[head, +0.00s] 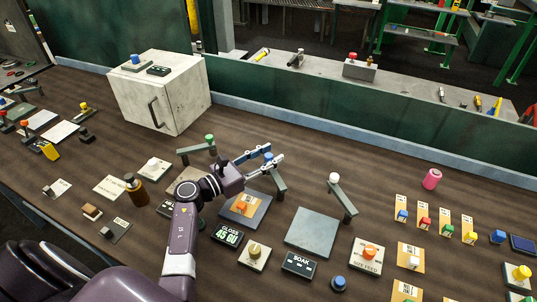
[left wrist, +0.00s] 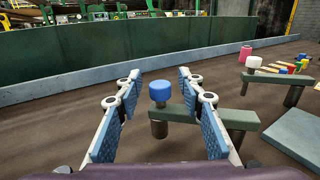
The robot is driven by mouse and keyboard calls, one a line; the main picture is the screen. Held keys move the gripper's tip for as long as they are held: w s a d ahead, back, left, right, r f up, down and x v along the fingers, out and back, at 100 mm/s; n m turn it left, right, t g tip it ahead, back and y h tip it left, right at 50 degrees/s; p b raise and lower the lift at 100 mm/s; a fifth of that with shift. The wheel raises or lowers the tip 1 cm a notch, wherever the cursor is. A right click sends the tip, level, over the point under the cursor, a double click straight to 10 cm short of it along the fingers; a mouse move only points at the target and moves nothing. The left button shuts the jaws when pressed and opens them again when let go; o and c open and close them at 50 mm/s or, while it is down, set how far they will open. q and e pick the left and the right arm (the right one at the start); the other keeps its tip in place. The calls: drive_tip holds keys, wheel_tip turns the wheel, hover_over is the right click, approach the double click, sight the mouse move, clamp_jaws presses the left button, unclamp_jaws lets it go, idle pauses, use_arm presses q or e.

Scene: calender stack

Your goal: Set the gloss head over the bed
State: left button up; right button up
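The gloss head is a grey swing arm (head: 279,180) with a blue knob (left wrist: 160,90) on its free end and a short dark cylinder (left wrist: 158,128) under it. Its bar runs to a post on the right in the left wrist view. The head's knob end points away from the bed. My left gripper (head: 273,156) is open, its fingers either side of the knob in the picture; no grip shows. My right gripper is not in view.
Similar swing arms stand on both sides, one with a green knob (head: 209,139), one with a white knob (head: 333,178) by a grey plate (head: 312,232). A brown bottle (head: 135,190) stands left of my arm. A white cabinet (head: 160,92) stands behind.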

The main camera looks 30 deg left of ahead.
use_arm(q)
clamp_jaws()
idle(0.3)
drive_tip(key=shift+s+f, duration=0.1)
drive_tip(key=shift+s+a+n+t+y, duration=0.3)
drive_tip(key=shift+n+y, duration=0.2)
drive_tip(key=shift+y, duration=0.2)
drive_tip(key=shift+s+a+n+t+y, duration=0.2)
drive_tip(key=shift+s+n+y, duration=0.25)
drive_tip(key=shift+y, duration=0.3)
drive_tip(key=shift+s+a+n+t+y, duration=0.1)
drive_tip(key=shift+s+n+t+y, duration=0.1)
drive_tip(key=shift+n+y, duration=0.45)
unclamp_jaws()
drive_tip(key=s, duration=0.4)
drive_tip(key=s+a, duration=0.1)
drive_tip(key=s, duration=0.3)
drive_tip(key=s+a, duration=0.1)
drive_tip(key=s, duration=0.3)
drive_tip(key=shift+a, duration=0.1)
